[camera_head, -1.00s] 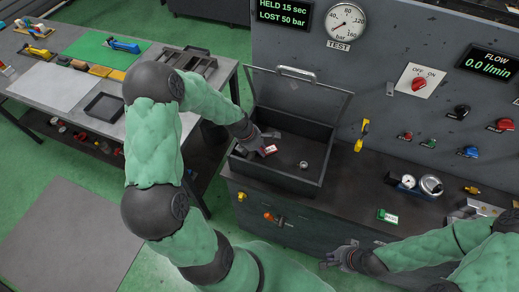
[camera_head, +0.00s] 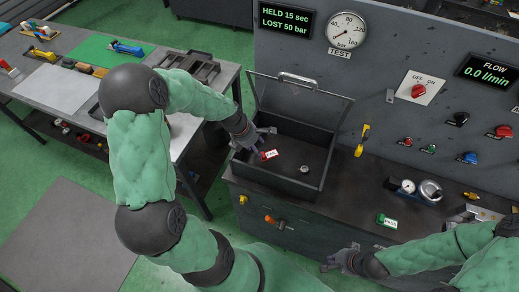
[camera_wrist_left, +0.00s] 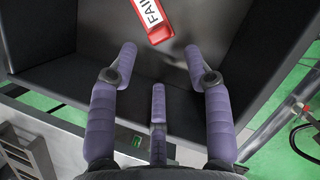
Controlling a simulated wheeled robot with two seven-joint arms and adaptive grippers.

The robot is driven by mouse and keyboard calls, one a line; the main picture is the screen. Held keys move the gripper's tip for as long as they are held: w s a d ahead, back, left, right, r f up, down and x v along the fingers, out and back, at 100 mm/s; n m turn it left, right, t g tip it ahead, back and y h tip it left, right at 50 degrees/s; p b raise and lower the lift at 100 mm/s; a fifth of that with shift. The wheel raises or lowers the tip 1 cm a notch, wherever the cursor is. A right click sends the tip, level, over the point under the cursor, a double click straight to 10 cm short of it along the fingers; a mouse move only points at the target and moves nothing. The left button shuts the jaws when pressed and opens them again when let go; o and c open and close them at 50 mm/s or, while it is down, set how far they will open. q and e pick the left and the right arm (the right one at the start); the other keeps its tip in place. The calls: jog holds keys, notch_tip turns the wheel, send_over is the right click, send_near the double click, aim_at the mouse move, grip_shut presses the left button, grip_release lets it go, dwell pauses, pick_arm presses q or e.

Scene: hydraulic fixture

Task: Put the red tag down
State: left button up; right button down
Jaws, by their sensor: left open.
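The red tag (camera_head: 269,155) with a white label lies in the open dark box (camera_head: 318,190), in its left part. In the left wrist view the tag (camera_wrist_left: 152,18) reads "FAIL" and sits beyond my fingertips, apart from them. My left gripper (camera_head: 258,140) is at the left side of the box, just left of the tag. In the left wrist view my left gripper (camera_wrist_left: 160,50) has its fingers spread with nothing between them. My right gripper (camera_head: 338,260) hangs in front of the bench, away from the box; its jaw opening is unclear.
A small round metal part (camera_head: 304,168) lies in the box, right of the tag. The box's raised lid (camera_head: 300,100) stands behind. A green tag (camera_head: 387,220) lies on the bench to the right, near a gauge (camera_head: 407,187). A yellow tool (camera_head: 362,139) hangs on the panel.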

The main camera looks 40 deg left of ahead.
pick_arm(q)
jog(key=shift+p+v, duration=0.4)
jog(key=shift+v, duration=2.25)
